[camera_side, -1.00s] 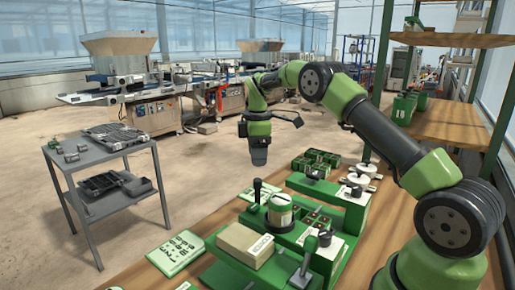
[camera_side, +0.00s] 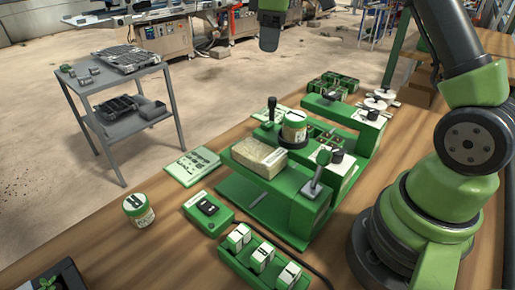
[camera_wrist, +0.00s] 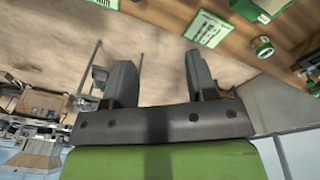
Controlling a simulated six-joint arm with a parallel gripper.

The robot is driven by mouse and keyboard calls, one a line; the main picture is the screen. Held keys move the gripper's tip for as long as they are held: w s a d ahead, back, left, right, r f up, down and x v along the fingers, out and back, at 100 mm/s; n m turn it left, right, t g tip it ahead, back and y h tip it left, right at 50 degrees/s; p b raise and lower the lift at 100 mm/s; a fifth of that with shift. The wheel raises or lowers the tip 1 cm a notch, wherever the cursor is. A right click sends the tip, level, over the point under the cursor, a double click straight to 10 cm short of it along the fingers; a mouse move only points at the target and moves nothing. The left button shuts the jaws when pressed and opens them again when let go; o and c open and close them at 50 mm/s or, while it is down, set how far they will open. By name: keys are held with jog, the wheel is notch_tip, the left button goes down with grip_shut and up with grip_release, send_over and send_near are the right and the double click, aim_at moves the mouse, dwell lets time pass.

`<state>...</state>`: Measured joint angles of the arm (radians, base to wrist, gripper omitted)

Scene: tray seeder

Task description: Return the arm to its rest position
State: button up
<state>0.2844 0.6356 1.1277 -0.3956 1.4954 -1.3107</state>
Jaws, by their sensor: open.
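My gripper (camera_wrist: 160,75) shows in the wrist view with its two dark fingers spread apart and nothing between them. In the side view my gripper (camera_side: 270,38) is at the top edge, mostly cut off. It hangs in the air above and behind the green seeder (camera_side: 252,205), apart from it. My green and dark arm reaches up from its base at the right and leaves the picture at the top, so its upper links are hidden.
A grey cart (camera_side: 165,72) stands left. Floor between is open.

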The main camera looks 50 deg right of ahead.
jog(key=s+a+r+m+t, duration=0.2)
jog(key=s+a+r+m, duration=0.15)
jog(key=s+a, duration=0.2)
jog(key=s+a+r+m+t, duration=0.1)
jog(key=s+a+r+m, duration=0.1)
jog(key=s+a+r, duration=0.4)
jog(key=s+a+f+m+t+y, duration=0.1)
jog(key=s+f+m, duration=0.1)
jog(key=s, duration=0.4)
jog(key=s+f+m+t+y, duration=0.1)
jog(key=s+f+m, duration=0.1)
jog(key=s, duration=0.4)
jog(key=shift+s+a+f+m+t, duration=0.2)
jog(key=shift+a+f+m+t, duration=0.2)
jog(key=shift+m, duration=0.15)
